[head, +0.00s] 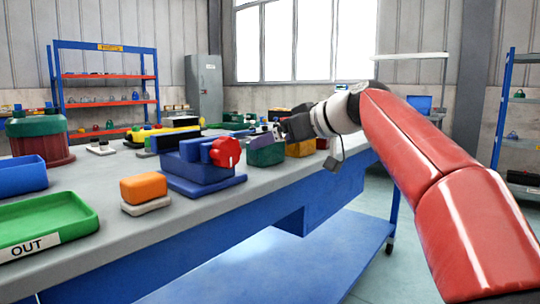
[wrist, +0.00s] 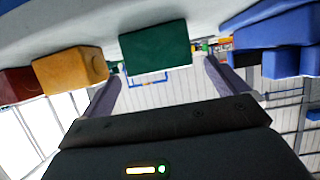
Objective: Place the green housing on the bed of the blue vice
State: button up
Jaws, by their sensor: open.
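The green housing (head: 264,156) stands on the bench just right of the blue vice, and it also shows in the wrist view (wrist: 155,52). The blue vice (head: 205,170) has a red knob (head: 225,152) on its right side. Part of it shows at the right of the wrist view (wrist: 275,30). My gripper (head: 280,130) is open. In the wrist view, its fingers (wrist: 160,72) stand apart on either side of the green housing as seen from behind. I cannot tell whether they reach around it. The vice's bed is partly hidden.
A yellow block (head: 301,148) and a dark red block (head: 322,143) stand right of the green housing. An orange block (head: 143,187) sits on a pale pad left of the vice. A green OUT tray (head: 75,222) and blue bin (head: 22,175) lie at the left.

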jog(key=x, duration=0.4)
jog(key=shift+w+a, duration=0.15)
jog(key=c, duration=1.4)
